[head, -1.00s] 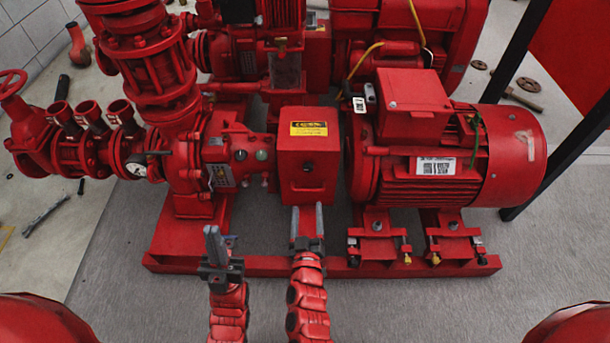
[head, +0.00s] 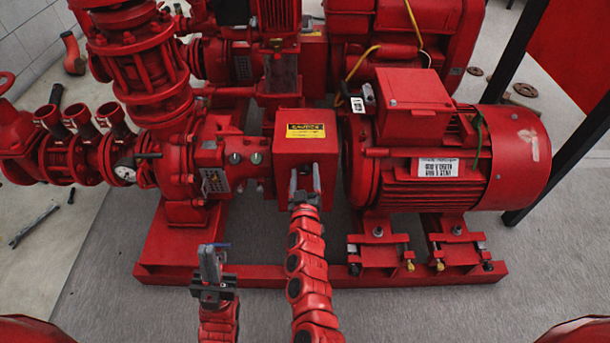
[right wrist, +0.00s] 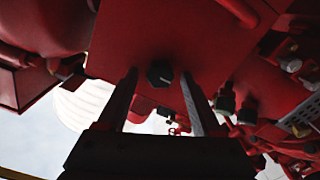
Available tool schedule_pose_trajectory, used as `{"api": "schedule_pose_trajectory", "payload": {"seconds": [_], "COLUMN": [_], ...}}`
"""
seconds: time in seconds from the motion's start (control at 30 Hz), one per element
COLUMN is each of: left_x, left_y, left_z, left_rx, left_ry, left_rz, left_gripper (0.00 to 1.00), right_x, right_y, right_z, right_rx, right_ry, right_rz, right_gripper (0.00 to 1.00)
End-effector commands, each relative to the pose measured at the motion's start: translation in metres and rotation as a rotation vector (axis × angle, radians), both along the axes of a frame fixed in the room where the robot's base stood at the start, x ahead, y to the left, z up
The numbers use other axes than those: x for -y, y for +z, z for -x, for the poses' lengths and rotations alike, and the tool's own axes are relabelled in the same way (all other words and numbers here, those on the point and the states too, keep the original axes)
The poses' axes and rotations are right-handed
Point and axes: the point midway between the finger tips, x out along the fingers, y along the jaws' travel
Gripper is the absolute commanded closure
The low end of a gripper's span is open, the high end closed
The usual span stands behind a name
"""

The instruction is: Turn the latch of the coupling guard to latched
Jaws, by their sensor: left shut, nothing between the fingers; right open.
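The coupling guard (head: 305,146) is a red box with a yellow warning label, between the pump and the motor. The right wrist view shows its red face (right wrist: 205,45) with a dark, roughly hexagonal knob (right wrist: 160,73), which seems to be the latch. My right gripper (head: 305,174) is open in front of the guard. In the right wrist view its fingers (right wrist: 159,85) appear on either side of the knob; I cannot tell whether they touch it. In the head view the knob is hidden. My left gripper (head: 210,254) is shut and empty, low and left of the guard.
The red motor (head: 450,150) stands right of the guard. The pump casing (head: 185,165) and valve piping stand left. The red base rail (head: 390,275) runs along the front. A dark post (head: 525,85) rises at the right. Grey floor in front is clear.

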Motion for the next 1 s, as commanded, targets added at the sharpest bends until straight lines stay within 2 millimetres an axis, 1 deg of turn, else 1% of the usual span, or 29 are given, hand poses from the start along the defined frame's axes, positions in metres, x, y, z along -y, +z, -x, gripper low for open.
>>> {"api": "schedule_pose_trajectory", "payload": {"seconds": [0.07,0.1,0.27,0.3,0.37,0.4,0.43,0.77,1.0], "left_x": [0.0,0.0,0.0,0.0,0.0,0.0,0.0,0.0,0.0], "left_y": [0.0,0.0,0.0,0.0,0.0,0.0,0.0,0.003,0.013], "left_z": [0.0,0.0,0.0,0.0,0.0,0.0,0.0,0.0,-0.002], "left_rx": [0.0,0.0,0.0,0.0,0.0,0.0,0.0,-0.002,-0.013], "left_ry": [0.0,0.0,0.0,0.0,0.0,0.0,0.0,0.0,0.0], "left_rz": [0.0,0.0,0.001,0.001,0.001,0.001,0.001,0.004,0.019], "left_gripper": [1.0,1.0,1.0,1.0,1.0,1.0,1.0,1.0,1.0], "right_x": [0.0,0.0,0.0,0.0,0.0,0.0,0.0,0.0,0.001], "right_y": [0.0,0.0,0.0,0.0,0.0,0.0,0.0,0.001,0.002], "right_z": [0.0,0.0,0.0,0.0,0.0,0.0,0.0,0.0,0.0], "right_rx": [0.0,0.0,0.0,0.0,0.0,0.0,0.0,0.0,-0.001], "right_ry": [0.0,0.0,0.0,0.0,0.0,0.0,0.0,0.0,0.0], "right_rz": [0.0,0.0,0.0,0.0,0.0,0.0,0.0,-0.018,-0.123], "right_gripper": [0.35,0.42,0.71,0.78,0.89,0.96,1.0,1.0,1.0]}}
